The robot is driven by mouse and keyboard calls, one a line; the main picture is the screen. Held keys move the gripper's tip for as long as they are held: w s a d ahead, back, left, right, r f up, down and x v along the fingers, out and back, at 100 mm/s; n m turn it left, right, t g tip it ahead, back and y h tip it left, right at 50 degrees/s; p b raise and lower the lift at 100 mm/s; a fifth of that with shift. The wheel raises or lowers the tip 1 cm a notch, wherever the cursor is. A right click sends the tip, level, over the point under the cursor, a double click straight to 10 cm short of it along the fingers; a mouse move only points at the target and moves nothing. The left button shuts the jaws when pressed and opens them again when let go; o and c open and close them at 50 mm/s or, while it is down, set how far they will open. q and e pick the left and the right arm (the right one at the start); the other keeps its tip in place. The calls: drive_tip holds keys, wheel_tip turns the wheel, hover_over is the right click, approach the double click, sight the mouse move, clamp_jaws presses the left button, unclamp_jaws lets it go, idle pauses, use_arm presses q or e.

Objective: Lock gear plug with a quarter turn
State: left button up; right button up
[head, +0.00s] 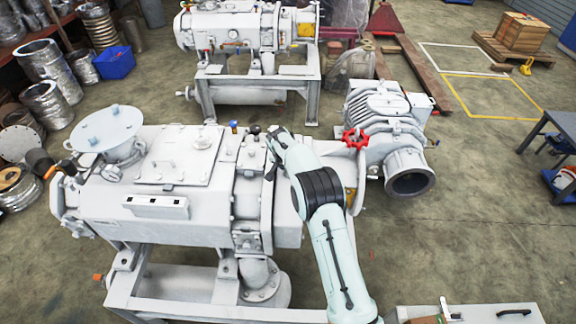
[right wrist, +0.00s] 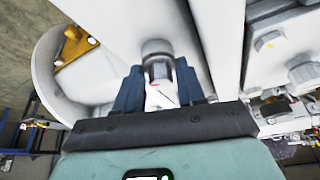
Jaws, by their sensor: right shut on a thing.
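The large pale grey vacuum pump (head: 100,210) stands in the foreground on a frame. My right arm reaches over its right part, and my right gripper (head: 272,143) points down at the top of the casing. In the right wrist view the gripper's two dark blue fingers (right wrist: 158,90) are shut on the gear plug (right wrist: 157,62), one on each side of it. The plug shows a grey metallic rounded end and a pale body against the white casing. Its seat is hard to make out. My left gripper is not in view.
A blue-topped plug (head: 233,126) and a black knob (head: 255,130) stand on the pump close to my right gripper. A red handwheel (head: 355,139) is to the right, beside a second grey machine (head: 385,115). Another pump (head: 215,30) stands behind. A table corner (head: 480,314) is at front right.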

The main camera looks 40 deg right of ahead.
drive_tip(key=shift+s+d+f, duration=0.4)
drive_tip(key=o, duration=1)
drive_tip(key=shift+o, duration=0.8)
drive_tip(key=shift+s, duration=0.2)
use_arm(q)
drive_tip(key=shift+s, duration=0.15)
use_arm(e)
drive_tip(key=shift+w+a, duration=0.1)
drive_tip(key=shift+r, duration=0.15)
drive_tip(key=shift+a+r, duration=0.1)
drive_tip(key=shift+r, duration=0.15)
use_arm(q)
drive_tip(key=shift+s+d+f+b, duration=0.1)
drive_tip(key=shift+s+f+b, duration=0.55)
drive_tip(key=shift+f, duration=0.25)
use_arm(e)
drive_tip(key=v, duration=1.3)
drive_tip(key=shift+w+r, duration=0.2)
